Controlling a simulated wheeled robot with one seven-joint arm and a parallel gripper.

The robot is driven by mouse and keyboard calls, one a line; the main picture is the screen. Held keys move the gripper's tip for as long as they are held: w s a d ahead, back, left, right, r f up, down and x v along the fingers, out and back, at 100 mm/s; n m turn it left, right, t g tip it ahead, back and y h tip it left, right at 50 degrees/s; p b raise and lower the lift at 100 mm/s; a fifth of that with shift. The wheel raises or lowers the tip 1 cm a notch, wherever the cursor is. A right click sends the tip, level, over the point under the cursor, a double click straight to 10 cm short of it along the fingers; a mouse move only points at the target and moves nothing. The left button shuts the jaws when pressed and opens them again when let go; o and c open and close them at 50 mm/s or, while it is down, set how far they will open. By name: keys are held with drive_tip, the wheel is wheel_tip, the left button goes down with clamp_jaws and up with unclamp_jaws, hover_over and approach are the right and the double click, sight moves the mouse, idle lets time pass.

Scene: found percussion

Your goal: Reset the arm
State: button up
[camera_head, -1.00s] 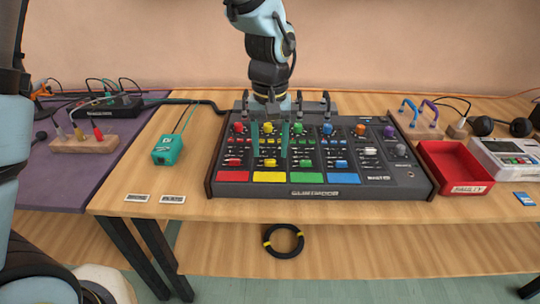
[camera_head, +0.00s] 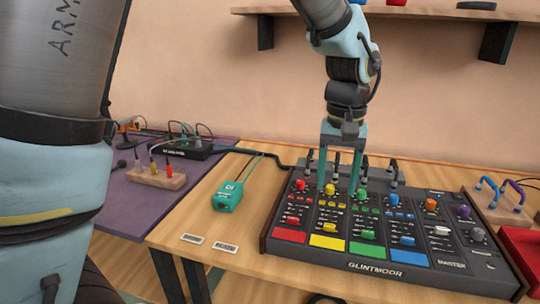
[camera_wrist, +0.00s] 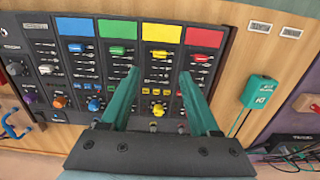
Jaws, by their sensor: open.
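My gripper (camera_head: 340,190) is open and empty, its two teal fingers pointing down over the left half of the mixer (camera_head: 375,268). In the wrist view the open fingers (camera_wrist: 160,98) reach over the mixer (camera_wrist: 225,30), on either side of the yellow channel strip. The mixer is dark, with red, yellow, green and blue channels, coloured knobs and "GLINTMOOR" on its front. I cannot tell whether the fingertips touch the panel.
A teal DI box (camera_head: 228,196) and two small labels (camera_head: 192,239) lie left of the mixer. A wooden block with plugs (camera_head: 157,176) sits on the purple cloth. A red tray (camera_head: 520,248) stands at the right. A wall shelf (camera_head: 410,13) hangs above.

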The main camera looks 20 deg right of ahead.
drive_tip(key=w+a+f+n, duration=0.2)
drive_tip(key=w+a+n, duration=0.1)
drive_tip(key=w+a, duration=1.1)
drive_tip(key=s+a+f+n, duration=0.1)
drive_tip(key=a, duration=1.1)
drive_tip(key=a+f+n+t, duration=0.1)
drive_tip(key=a+n, duration=0.1)
drive_tip(key=a, duration=1)
drive_tip(key=shift+s+a+f+n+t, duration=0.3)
drive_tip(key=shift+s+a+f, duration=0.1)
